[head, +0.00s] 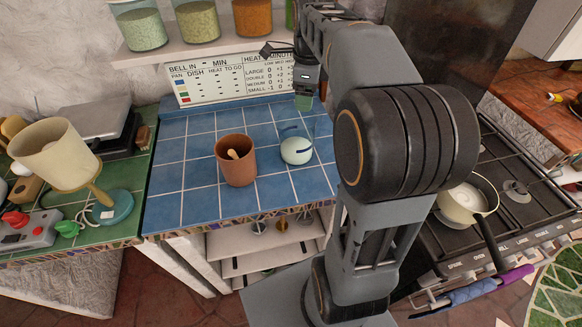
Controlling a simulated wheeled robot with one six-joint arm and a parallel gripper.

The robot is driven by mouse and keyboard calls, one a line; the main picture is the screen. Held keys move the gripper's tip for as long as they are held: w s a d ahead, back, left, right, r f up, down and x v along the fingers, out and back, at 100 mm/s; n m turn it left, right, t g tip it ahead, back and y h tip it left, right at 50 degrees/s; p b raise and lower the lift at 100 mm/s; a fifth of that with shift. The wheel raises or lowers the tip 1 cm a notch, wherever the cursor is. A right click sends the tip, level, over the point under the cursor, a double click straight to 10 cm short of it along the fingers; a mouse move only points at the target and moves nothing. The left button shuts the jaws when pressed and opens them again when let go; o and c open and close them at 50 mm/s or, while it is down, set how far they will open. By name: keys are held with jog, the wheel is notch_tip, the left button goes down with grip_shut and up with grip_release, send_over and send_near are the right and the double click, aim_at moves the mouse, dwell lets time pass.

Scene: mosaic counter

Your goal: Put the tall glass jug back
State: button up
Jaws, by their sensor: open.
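I cannot make out a tall glass jug for certain. A pale round vessel (296,150) with a dark mark stands on the blue tiled counter (185,190). Faint curved blue lines show just above it, perhaps a clear glass rim; I cannot tell. My gripper (303,101) is open, pointing down in front of the chart at the counter's back, above and behind the pale vessel. Nothing is visibly held. My arm hides the counter's right side.
A brown pot (236,160) with a wooden utensil stands left of the pale vessel. Filled glass jars (198,20) stand on the shelf above the chart board (230,77). A scale (100,130) is left; a saucepan (466,203) sits on the stove right. The blue counter's left side is clear.

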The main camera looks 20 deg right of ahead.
jog(key=s+a+f+n+t, duration=0.1)
jog(key=s+a+f+n, duration=0.4)
jog(key=n, duration=0.7)
jog(key=s+a+f+n+t, duration=0.1)
jog(key=s+a+f+n, duration=0.4)
jog(key=s+n, duration=0.4)
jog(key=shift+s+a+n+t, duration=0.2)
jog(key=shift+a+n+t, duration=0.3)
jog(key=shift+n, duration=1.6)
jog(key=shift+c, duration=0.3)
